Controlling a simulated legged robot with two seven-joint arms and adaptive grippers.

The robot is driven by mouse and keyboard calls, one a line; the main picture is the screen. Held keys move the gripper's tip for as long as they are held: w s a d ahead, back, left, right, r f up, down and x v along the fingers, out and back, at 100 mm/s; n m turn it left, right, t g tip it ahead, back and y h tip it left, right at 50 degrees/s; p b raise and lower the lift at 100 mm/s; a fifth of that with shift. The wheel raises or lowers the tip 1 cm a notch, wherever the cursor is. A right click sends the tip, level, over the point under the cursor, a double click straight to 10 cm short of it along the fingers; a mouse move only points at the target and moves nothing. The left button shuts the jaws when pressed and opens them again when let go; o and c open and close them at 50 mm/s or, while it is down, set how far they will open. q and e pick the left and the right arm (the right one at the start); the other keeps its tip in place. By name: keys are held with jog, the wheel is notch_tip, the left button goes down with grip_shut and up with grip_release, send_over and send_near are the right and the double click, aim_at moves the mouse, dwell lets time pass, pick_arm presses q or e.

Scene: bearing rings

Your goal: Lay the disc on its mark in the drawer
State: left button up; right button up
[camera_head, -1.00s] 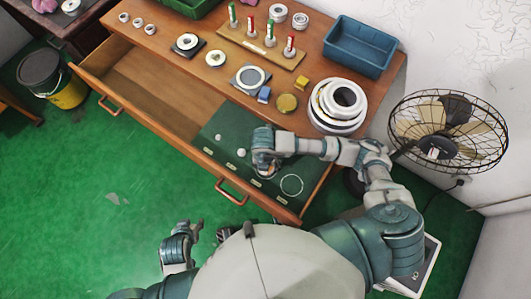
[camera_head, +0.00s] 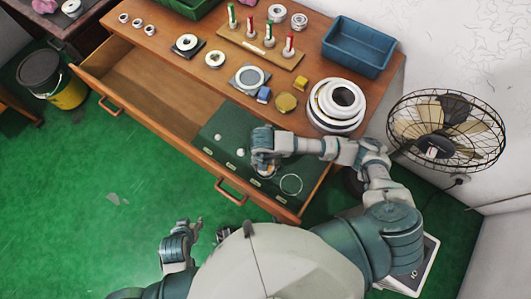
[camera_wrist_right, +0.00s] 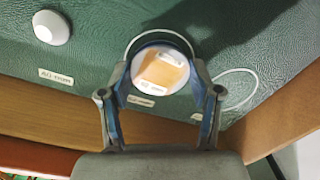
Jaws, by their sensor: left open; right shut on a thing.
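A round white disc with a tan patch on its face (camera_wrist_right: 160,72) sits between the fingers of my right gripper (camera_wrist_right: 163,85), which is shut on it. In the head view that gripper (camera_head: 265,168) is low over the green mat (camera_head: 222,124) in the open drawer, and its hand mostly hides the disc. A thin arc shows around the disc's far side in the wrist view; whether the disc touches the mat I cannot tell. A bare circle mark (camera_head: 291,184) lies to the right. My left gripper (camera_head: 198,229) is open and empty, outside the drawer.
Two small white pieces (camera_head: 217,138) (camera_head: 240,153) lie on the mat to the left. The drawer's left part (camera_head: 140,85) is empty. On the tabletop stand stacked white rings (camera_head: 337,105), a blue bin (camera_head: 358,46) and a peg board (camera_head: 260,47). A fan (camera_head: 447,130) stands right.

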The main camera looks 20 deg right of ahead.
dwell(0.4)
jog(key=o, duration=1.7)
jog(key=shift+f, duration=0.1)
jog(key=r, duration=1.2)
jog(key=shift+w+a, duration=0.15)
jog(key=shift+a, duration=0.1)
jog(key=shift+f, duration=0.1)
jog(key=f, duration=1.2)
jog(key=shift+d, duration=0.25)
jog(key=shift+r, duration=0.15)
jog(key=shift+r, duration=0.15)
